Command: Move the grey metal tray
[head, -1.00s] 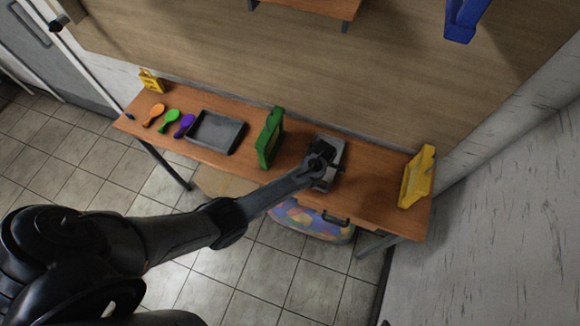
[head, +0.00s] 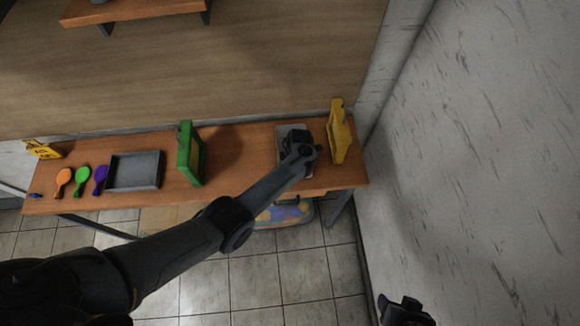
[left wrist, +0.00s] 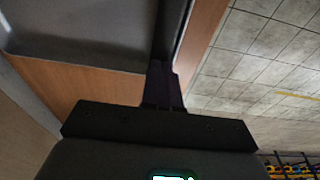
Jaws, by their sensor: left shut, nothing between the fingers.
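A grey metal tray (head: 282,133) lies on the right part of the wooden table, partly hidden under my left gripper (head: 301,142). The left wrist view shows the tray (left wrist: 75,42) close up, its floor filling the upper left and a dark side wall along the table edge. My left gripper (left wrist: 161,70) is shut with nothing between its fingers. The fingertips are right at the tray's wall and corner; I cannot tell whether they touch. A second, darker grey tray (head: 134,171) lies left of the green frame. A dark piece of my right arm (head: 404,311) shows at the bottom edge.
The green frame (head: 189,155) and the yellow frame (head: 340,134) stand on the table (head: 240,150), the yellow close to the grey tray's right. Orange, green and purple paddle-shaped items (head: 100,179) lie left. Bare table lies between the green frame and the grey tray.

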